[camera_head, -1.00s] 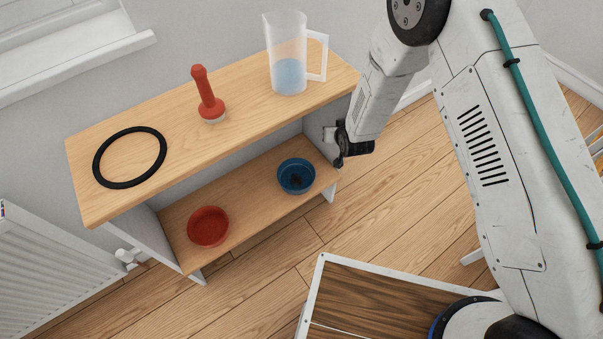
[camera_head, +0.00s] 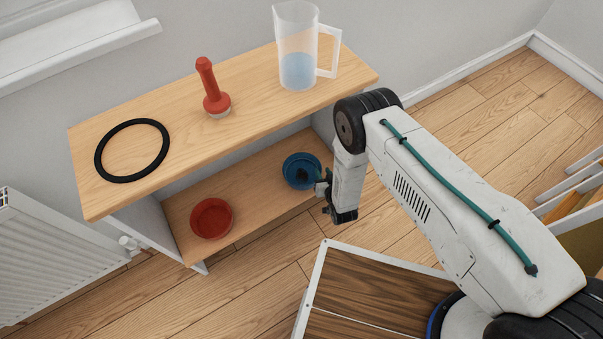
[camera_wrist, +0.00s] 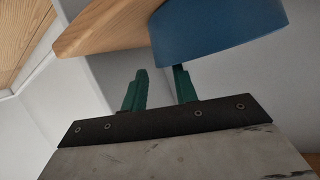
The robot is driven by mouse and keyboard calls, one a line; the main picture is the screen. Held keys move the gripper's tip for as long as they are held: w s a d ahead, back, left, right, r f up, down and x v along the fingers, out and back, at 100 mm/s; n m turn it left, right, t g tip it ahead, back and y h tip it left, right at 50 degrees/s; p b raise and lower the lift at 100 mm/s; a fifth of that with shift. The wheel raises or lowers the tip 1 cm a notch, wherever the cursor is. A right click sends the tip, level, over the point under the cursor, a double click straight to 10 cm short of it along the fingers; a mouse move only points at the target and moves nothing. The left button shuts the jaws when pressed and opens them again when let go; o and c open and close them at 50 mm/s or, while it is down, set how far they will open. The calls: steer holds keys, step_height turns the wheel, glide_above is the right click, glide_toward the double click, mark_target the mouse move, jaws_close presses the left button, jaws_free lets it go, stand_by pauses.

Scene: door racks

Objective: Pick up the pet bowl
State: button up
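A blue bowl (camera_head: 290,173) with a dark mark inside, likely the pet bowl, stands upright on the right part of the shelf unit's lower board. A red bowl (camera_head: 211,218) stands on the same board to its left. My gripper (camera_head: 322,186) is just right of the blue bowl, at the board's front edge. In the wrist view, the green fingers of my gripper (camera_wrist: 160,72) are apart with nothing between them. The blue bowl (camera_wrist: 215,30) fills the area just beyond the fingertips; I cannot tell whether the right finger touches it.
The upper board (camera_head: 240,92) overhangs the lower board. A white radiator (camera_head: 45,255) stands at left.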

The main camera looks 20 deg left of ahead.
steer(key=shift+x, duration=1.95)
jaws_close()
